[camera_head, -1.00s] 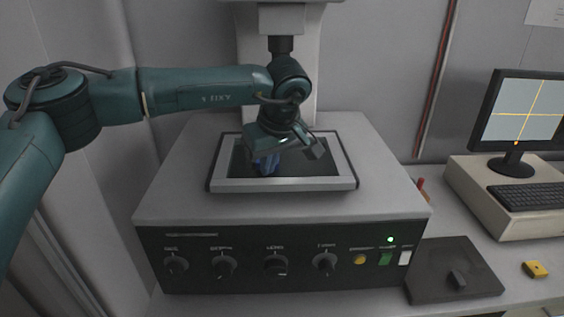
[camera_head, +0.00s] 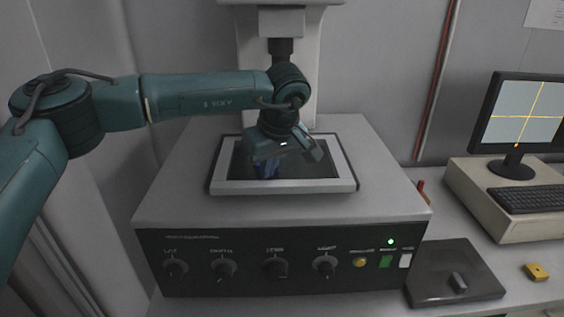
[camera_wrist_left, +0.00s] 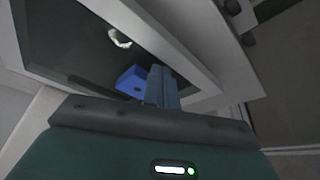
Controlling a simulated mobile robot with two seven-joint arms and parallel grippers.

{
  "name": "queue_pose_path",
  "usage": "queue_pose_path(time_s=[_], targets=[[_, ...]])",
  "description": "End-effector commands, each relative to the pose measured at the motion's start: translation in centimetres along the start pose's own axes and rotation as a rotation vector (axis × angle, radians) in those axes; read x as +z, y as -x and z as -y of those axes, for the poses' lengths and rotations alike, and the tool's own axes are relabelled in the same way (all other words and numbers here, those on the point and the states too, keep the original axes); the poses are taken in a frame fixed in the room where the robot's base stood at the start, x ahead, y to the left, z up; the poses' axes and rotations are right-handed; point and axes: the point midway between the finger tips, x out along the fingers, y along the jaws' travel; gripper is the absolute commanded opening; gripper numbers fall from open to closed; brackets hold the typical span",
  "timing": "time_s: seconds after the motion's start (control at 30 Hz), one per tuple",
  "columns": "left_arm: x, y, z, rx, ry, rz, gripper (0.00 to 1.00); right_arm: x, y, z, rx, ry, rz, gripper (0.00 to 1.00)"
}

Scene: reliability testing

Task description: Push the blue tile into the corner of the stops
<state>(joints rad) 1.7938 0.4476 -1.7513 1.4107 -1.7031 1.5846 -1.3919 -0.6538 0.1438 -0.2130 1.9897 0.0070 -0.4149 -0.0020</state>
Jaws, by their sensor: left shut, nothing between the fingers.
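The blue tile (camera_wrist_left: 132,80) lies on the dark plate inside a raised light-grey frame (camera_head: 283,186). In the left wrist view it is just left of the fingers, near one frame wall (camera_wrist_left: 178,62). My left gripper (camera_wrist_left: 162,73) is shut and empty, its blue-grey fingers pointing down beside the tile. I cannot tell whether they touch it. In the head view, the left gripper (camera_head: 267,172) is over the frame's middle, and the wrist hides most of the tile there. I cannot make out separate stops. My right gripper is not in view.
The frame sits on a grey machine with a front panel (camera_head: 280,262) of knobs. A column (camera_head: 283,20) stands behind. At right are a black pad (camera_head: 440,285), a yellow block (camera_head: 537,271), a monitor (camera_head: 515,115) and a keyboard (camera_head: 525,196).

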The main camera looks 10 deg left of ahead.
Motion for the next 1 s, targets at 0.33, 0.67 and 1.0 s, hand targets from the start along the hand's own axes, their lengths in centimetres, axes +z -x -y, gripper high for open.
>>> queue_pose_path(time_s=[0.33, 0.67, 1.0], targets=[[-0.9, -0.7, -0.7, 0.001, 0.000, 0.000, 0.00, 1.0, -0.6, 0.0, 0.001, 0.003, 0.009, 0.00], [-1.9, -0.9, -1.2, 0.000, 0.001, -0.001, 0.00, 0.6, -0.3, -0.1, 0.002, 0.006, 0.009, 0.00], [-2.8, -1.2, -1.9, 0.001, 0.001, 0.000, 0.00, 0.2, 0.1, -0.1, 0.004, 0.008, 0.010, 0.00]])
